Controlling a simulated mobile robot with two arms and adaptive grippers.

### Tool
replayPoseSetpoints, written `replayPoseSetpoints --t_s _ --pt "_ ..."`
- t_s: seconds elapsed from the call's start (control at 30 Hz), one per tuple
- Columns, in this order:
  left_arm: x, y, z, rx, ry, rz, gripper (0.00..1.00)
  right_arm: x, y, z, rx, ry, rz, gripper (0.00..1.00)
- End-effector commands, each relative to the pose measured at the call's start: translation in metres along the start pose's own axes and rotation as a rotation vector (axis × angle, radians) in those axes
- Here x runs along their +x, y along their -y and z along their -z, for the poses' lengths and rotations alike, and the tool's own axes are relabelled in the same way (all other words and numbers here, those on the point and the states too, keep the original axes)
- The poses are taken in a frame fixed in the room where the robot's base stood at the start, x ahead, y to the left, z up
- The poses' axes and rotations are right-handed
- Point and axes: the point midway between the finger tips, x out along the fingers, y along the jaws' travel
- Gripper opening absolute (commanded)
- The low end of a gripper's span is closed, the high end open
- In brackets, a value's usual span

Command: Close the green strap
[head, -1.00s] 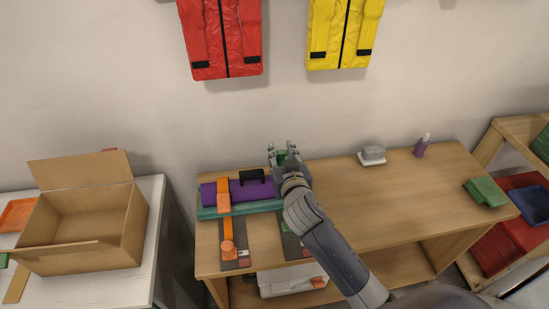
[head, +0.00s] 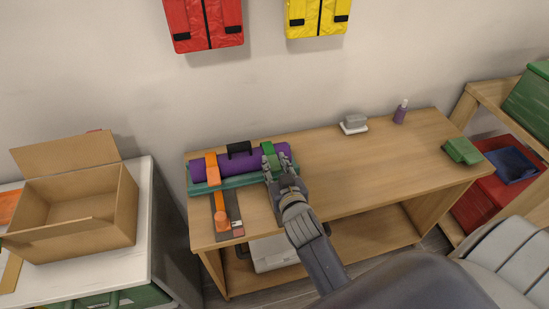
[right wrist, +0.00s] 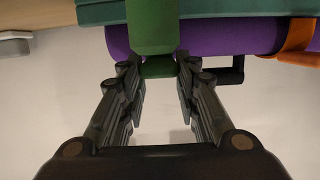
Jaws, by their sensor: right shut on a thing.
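The green strap (head: 267,149) lies across the top of the purple roll (head: 190,167) near its right end. My right gripper (head: 276,165) is at the front side of the roll, just below the strap. In the right wrist view the strap is a wide green band (right wrist: 152,24), and a green end piece (right wrist: 158,69) sits between the fingertips of my right gripper (right wrist: 158,80). The gripper is shut on this end piece. The orange strap (head: 212,169) is over the roll's left part. My arm hides the table under the green strap. My left gripper is out of view.
The roll rests on a teal base (head: 222,186) on the wooden table (head: 340,170). An open cardboard box (head: 75,205) stands left.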

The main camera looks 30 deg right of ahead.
Motion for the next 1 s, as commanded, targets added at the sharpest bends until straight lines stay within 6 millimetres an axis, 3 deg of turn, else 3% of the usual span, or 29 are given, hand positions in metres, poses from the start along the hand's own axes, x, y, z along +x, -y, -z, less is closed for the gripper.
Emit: replayPoseSetpoints --t_s 0.03,0.2,0.77,0.8,0.87,1.0 --pt "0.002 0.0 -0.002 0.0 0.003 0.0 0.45 0.0 0.0 -0.013 0.003 0.02 -0.002 0.0" --pt "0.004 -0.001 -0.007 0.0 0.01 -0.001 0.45 -0.001 0.0 -0.02 0.002 0.021 -0.002 0.0" --pt "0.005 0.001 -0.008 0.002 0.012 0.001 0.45 -0.002 0.001 -0.023 0.003 0.021 0.001 0.0" --pt "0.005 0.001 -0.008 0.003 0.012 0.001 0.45 -0.002 0.001 -0.024 0.003 0.021 0.001 0.38" --pt "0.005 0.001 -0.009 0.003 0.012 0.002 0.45 -0.002 0.001 -0.022 0.003 0.019 0.0 0.5" --pt "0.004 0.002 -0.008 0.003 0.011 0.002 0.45 -0.001 0.0 -0.019 0.001 0.011 0.0 0.5"
